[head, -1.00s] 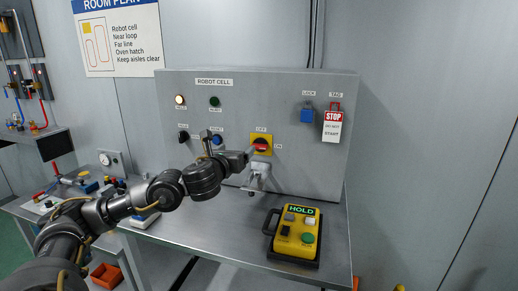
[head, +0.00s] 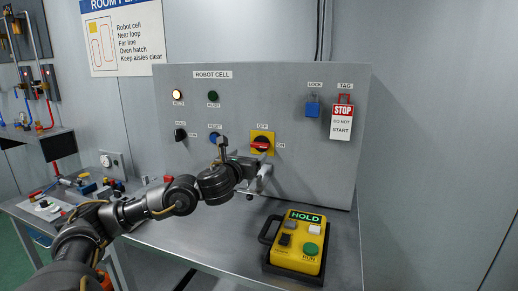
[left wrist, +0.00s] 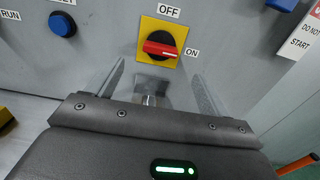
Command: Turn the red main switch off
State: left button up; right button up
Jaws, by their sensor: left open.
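The red main switch (head: 260,146) sits on a yellow plate on the grey ROBOT CELL panel. In the left wrist view its red handle (left wrist: 160,48) lies nearly sideways, pointing toward the ON label, with OFF printed above. My left gripper (head: 264,172) is just below the switch in the head view. My right gripper is in neither view.
A blue reset button (head: 214,138) and a black selector knob (head: 181,134) are left of the switch. A blue padlock (head: 312,108) and a STOP tag (head: 342,120) hang to the right. A yellow HOLD pendant (head: 297,243) stands on the metal bench below.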

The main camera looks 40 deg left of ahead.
aim_at(258, 147)
pick_arm(q)
jog(key=p+x, duration=0.1)
jog(key=x, duration=0.4)
jog(key=shift+w+a, duration=0.15)
jog(key=shift+w, duration=0.1)
jog(key=x, duration=0.3)
jog(key=shift+p, duration=0.35)
jog(key=shift+w+a+f, duration=0.1)
jog(key=shift+w, duration=0.3)
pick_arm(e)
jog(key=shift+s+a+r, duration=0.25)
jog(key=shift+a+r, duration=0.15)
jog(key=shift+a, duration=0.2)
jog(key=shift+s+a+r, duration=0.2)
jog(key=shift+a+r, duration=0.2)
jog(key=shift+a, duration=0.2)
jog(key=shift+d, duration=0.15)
pick_arm(q)
jog(key=shift+c, duration=1.3)
jog(key=c, duration=0.7)
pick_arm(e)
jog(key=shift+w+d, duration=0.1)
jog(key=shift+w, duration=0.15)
